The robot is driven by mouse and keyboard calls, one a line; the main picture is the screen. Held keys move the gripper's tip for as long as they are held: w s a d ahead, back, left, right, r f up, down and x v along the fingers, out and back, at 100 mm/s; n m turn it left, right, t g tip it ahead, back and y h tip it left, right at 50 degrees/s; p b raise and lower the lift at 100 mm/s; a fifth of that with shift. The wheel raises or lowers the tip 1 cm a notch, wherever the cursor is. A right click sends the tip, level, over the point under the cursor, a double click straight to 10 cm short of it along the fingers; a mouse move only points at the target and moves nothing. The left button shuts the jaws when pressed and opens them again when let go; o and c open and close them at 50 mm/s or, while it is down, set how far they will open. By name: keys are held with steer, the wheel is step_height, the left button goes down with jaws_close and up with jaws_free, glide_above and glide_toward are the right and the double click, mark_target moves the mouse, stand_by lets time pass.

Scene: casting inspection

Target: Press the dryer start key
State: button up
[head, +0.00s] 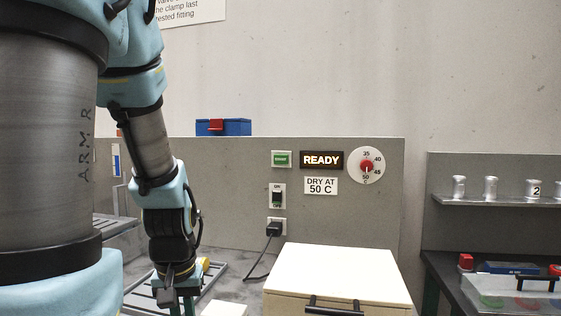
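The green start key (281,158) is set in a pale frame on the upright grey panel (230,190), left of the lit READY display (321,160). Its small label is hard to read. My gripper (172,296) hangs low at the left, pointing down, well below and left of the key and apart from it. Its fingers are small and dark, and I cannot tell whether they are open or shut. A dial (366,166) with a red knob is right of the display; a sign (321,186) reads DRY AT 50 C.
A rocker switch (277,196) and a plugged-in black plug (274,230) are below the key. A pale box (338,270) with a black handle stands in front of the panel. A blue box (223,127) is at the panel's top. Metal fittings (491,188) stand on the right shelf.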

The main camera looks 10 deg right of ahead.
jaws_close()
stand_by(0.9)
